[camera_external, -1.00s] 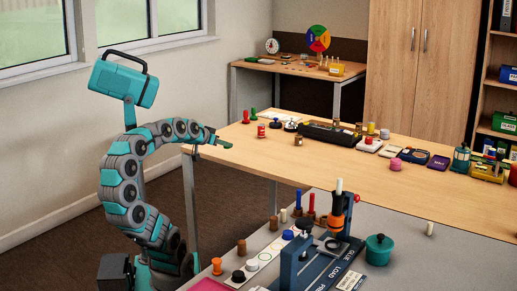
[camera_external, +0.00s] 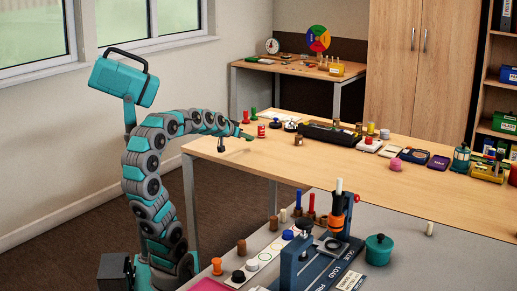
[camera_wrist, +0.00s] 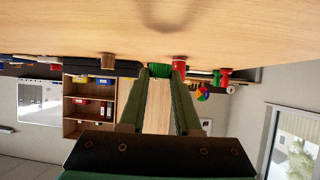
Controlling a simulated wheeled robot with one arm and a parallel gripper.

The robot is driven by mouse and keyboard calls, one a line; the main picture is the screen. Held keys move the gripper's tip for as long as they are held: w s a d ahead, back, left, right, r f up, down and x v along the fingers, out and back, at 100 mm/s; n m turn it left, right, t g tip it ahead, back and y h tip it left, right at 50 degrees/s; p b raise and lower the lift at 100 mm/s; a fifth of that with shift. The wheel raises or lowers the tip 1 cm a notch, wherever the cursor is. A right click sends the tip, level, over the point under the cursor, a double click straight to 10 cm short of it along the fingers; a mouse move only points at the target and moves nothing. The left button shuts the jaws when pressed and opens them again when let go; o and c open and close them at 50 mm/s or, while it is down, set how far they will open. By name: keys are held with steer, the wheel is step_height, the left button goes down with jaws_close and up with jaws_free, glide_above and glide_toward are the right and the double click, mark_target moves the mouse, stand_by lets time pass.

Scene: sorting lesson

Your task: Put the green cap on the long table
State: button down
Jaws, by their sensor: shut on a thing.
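The green cap (camera_wrist: 160,71) shows between my fingertips in the wrist view. My gripper (camera_external: 246,136) is shut on it. The long table (camera_external: 225,153) is a light wooden top on grey legs. My gripper is low over its left end in the external view. The table's bare surface (camera_wrist: 240,30) fills the top of the wrist view, with a soft shadow on it. I cannot tell the exact gap between cap and table. In the external view the cap is too small to make out clearly.
A red can (camera_external: 261,131) stands just right of my gripper, with a brown jar (camera_external: 298,140) farther right. Red and green pegs (camera_external: 253,113) stand behind. A black long case (camera_external: 327,133) lies beyond. The table's front left area is clear. A grey table with a blue press (camera_external: 310,258) is nearer.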

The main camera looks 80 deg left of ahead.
mark_target(247, 150)
steer(key=shift+w+a+f, duration=0.2)
steer(key=shift+w, duration=0.05)
steer(key=shift+f, duration=1.6)
steer(key=shift+f, duration=0.15)
steer(key=c, duration=0.6)
jaws_free()
steer(key=shift+d+r, duration=0.1)
steer(key=shift+r, duration=0.15)
steer(key=v, duration=1.2)
steer(key=shift+f, duration=0.15)
